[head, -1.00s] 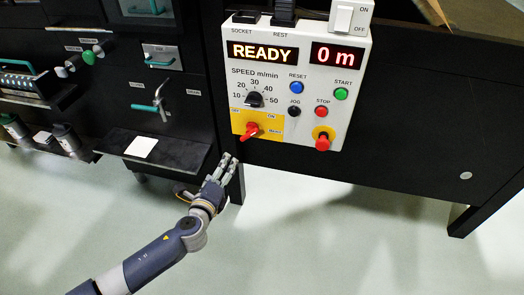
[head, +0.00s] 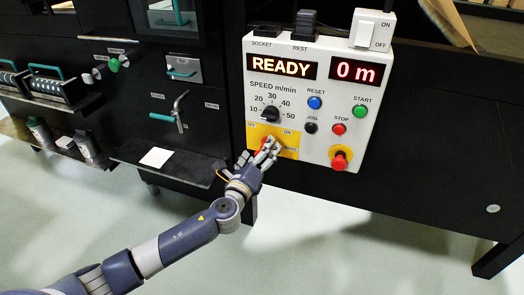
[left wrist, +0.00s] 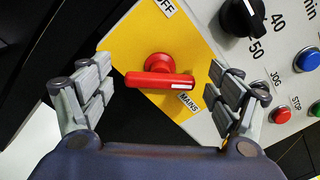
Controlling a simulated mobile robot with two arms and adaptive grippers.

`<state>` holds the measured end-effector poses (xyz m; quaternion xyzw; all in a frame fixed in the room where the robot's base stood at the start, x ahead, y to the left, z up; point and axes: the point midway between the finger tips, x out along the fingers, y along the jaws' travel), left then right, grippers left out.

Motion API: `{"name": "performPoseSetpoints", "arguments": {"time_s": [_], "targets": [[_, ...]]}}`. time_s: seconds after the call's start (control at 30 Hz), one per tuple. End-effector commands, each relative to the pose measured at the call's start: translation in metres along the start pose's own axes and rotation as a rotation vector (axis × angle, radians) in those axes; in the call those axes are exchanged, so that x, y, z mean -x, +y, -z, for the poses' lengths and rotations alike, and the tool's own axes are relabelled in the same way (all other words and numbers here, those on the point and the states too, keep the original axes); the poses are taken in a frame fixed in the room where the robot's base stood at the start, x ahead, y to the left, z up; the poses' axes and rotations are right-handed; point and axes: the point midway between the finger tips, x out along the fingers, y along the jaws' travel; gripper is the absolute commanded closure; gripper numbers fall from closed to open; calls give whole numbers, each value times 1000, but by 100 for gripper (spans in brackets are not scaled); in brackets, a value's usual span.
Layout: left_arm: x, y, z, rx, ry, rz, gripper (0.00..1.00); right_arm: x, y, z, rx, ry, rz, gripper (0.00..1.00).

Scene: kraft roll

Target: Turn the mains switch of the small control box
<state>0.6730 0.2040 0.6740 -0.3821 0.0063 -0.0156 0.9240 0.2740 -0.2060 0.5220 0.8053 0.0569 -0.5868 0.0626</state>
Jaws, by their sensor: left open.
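The small control box (head: 300,100) is a white panel with lit displays reading READY and 0 m. Its mains switch is a red handle on a yellow plate at the lower left. In the left wrist view the red mains switch (left wrist: 160,78) lies between my fingers, its bar nearly crosswise in the picture, on the yellow plate (left wrist: 130,45) marked OFF and MAINS. My left gripper (head: 268,147) is open around the switch, with a gap on each side; it also shows in the left wrist view (left wrist: 160,95). In the head view the fingers partly hide the switch. My right gripper is not in view.
Close to the switch are the black speed knob (head: 270,114), the black JOG button (head: 311,128) and the red STOP button (head: 339,129). A red mushroom knob (head: 339,162) sticks out at the lower right. A dark shelf (head: 190,165) lies left of my arm.

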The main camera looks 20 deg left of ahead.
Motion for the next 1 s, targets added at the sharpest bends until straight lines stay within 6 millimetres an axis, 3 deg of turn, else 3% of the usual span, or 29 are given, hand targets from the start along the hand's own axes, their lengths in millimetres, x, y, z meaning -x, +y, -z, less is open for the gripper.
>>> {"name": "performPoseSetpoints", "arguments": {"time_s": [0.2,0.47,0.5,0.7,1.0], "targets": [[-16,0,1,1,1,0,17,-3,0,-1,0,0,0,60],[-17,0,0,2,2,0,17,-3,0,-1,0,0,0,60],[-17,0,0,1,2,0,19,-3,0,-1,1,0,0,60],[-17,0,0,1,1,-1,62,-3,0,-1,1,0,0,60],[-17,1,0,17,1,-1,61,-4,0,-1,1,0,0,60]]}}
